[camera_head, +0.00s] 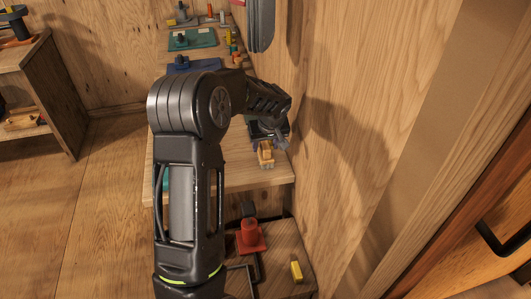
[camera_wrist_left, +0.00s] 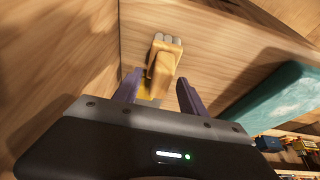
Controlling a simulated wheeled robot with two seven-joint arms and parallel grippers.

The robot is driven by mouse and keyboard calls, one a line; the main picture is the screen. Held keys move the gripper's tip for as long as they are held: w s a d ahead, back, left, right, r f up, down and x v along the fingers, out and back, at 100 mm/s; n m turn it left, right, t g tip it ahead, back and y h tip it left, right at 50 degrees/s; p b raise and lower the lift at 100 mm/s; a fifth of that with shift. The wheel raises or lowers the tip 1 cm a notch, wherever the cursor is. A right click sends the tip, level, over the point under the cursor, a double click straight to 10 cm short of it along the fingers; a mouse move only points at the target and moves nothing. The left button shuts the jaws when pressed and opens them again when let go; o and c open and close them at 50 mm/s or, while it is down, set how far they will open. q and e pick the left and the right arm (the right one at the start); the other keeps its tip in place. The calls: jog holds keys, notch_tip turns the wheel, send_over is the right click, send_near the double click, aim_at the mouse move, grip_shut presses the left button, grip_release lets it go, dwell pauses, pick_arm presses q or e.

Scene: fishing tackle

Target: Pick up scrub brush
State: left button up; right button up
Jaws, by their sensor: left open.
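The scrub brush, as I take it, is a small tan wooden block with pale rounded ends (camera_head: 266,153). It lies on the wooden bench near the wall. In the left wrist view the brush (camera_wrist_left: 164,60) shows between and just beyond the fingertips. My left gripper (camera_head: 281,143) is over the bench beside the brush. It is open, and its two dark fingers (camera_wrist_left: 159,79) stand apart on either side of the brush's near end. I cannot tell whether they touch it. My right gripper is not in view.
The wooden bench (camera_head: 235,172) runs along the wall (camera_head: 350,110) at the right, close to my arm. Teal and blue trays (camera_head: 193,39) lie farther back. A red object (camera_head: 250,236) and a yellow block (camera_head: 296,270) sit on a lower surface. A teal slab (camera_wrist_left: 275,105) shows at right.

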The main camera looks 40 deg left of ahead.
pick_arm(q)
jog(key=shift+f, duration=0.2)
jog(key=shift+c, duration=0.2)
grip_shut()
dwell(0.6)
